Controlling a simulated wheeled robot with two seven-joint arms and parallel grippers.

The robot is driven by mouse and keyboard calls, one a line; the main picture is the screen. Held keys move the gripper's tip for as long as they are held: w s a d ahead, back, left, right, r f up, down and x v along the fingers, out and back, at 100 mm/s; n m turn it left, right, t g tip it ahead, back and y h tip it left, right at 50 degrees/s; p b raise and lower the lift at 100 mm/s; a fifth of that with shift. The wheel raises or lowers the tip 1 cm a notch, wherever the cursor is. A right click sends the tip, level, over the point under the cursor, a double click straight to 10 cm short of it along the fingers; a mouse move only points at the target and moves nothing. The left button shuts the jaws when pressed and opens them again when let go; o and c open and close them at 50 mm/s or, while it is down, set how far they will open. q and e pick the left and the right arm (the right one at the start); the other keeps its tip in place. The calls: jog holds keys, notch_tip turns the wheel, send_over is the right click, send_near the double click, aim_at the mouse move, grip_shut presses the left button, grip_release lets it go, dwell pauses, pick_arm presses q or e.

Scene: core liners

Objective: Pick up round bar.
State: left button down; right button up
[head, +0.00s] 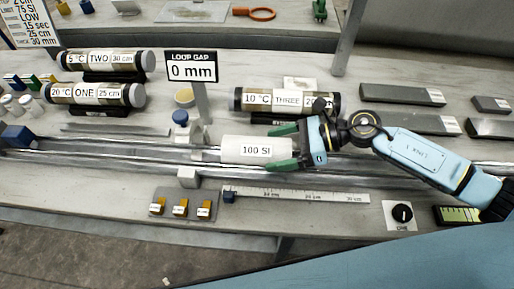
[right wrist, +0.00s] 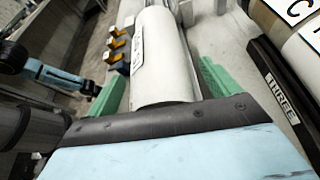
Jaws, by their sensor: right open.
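The white round bar (head: 250,149), labelled "100 SI", lies lengthwise on the metal rails in the middle of the bench in the head view. My right gripper (head: 283,147) is open at the bar's right end, with one green finger on the far side and one on the near side. In the right wrist view the white bar (right wrist: 165,55) runs away from the palm between the two green fingers. I cannot tell whether the fingers touch it.
A post with a "LOOP GAP 0 mm" sign (head: 192,66) stands left of the bar. Core THREE (head: 260,100) lies just behind it. Cores ONE (head: 80,93) and TWO (head: 90,60) lie back left. A ruler (head: 300,195) and small yellow-topped blocks (head: 180,207) lie in front.

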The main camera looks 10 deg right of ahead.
jog(key=shift+x, duration=1.05)
jog(key=shift+r, duration=0.1)
jog(key=c, duration=1.4)
